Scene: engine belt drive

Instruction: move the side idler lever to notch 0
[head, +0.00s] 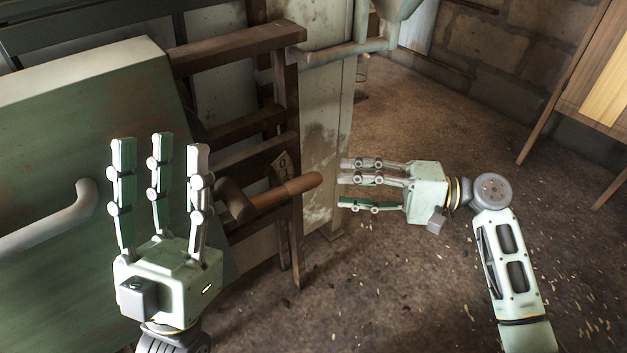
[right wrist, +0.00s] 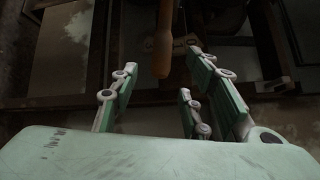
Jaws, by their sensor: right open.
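The side idler lever (head: 285,191) has an orange-brown wooden handle pointing right from a dark pivot beside the dark frame. A small tag (head: 281,164) with a mark like a 0 sits just above it. My right gripper (head: 345,183) is open and empty, its fingers pointing left at the handle's free end, apparently just short of it. In the right wrist view the handle (right wrist: 162,50) hangs ahead, between the lines of the fingers (right wrist: 165,85). My left gripper (head: 160,150) is open and empty, fingers upward, left of the lever. The notches cannot be made out.
A large green panel (head: 75,130) fills the left side, with a grey pipe (head: 50,222) in front. Dark frame bars (head: 240,45) stand behind the lever. A wooden cabinet (head: 590,70) is at the far right.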

